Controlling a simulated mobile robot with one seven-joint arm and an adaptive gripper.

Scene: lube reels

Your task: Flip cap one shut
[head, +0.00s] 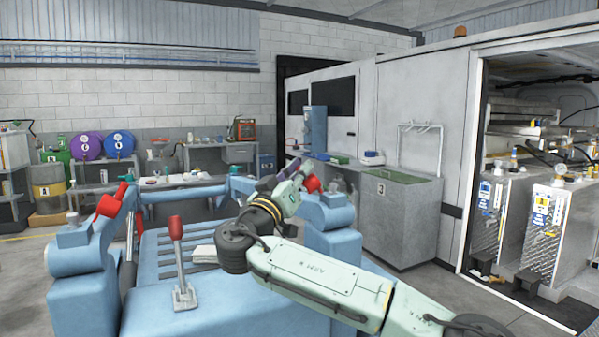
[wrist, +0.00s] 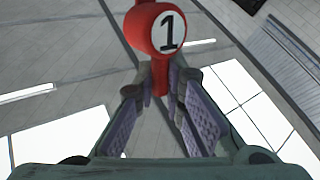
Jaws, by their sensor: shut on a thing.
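Cap one is a red rounded piece (wrist: 152,30) with a black 1 on a white disc, at the top of the wrist view. A red neck runs from it down between the purple-padded fingers of my gripper (wrist: 164,88), which is shut on that neck. In the head view my gripper (head: 297,175) is at the far right corner of the blue machine (head: 215,290). A red piece (head: 313,184) shows right beside it, partly hidden by my gripper; no number is readable there. I cannot tell how far the cap is turned.
Another red cap (head: 110,207) sits on the blue machine's left corner. A red-knobbed lever (head: 178,262) stands on its near top. A grey cabinet marked 3 (head: 402,225) stands behind to the right. Benches line the back wall. Open floor lies at the left.

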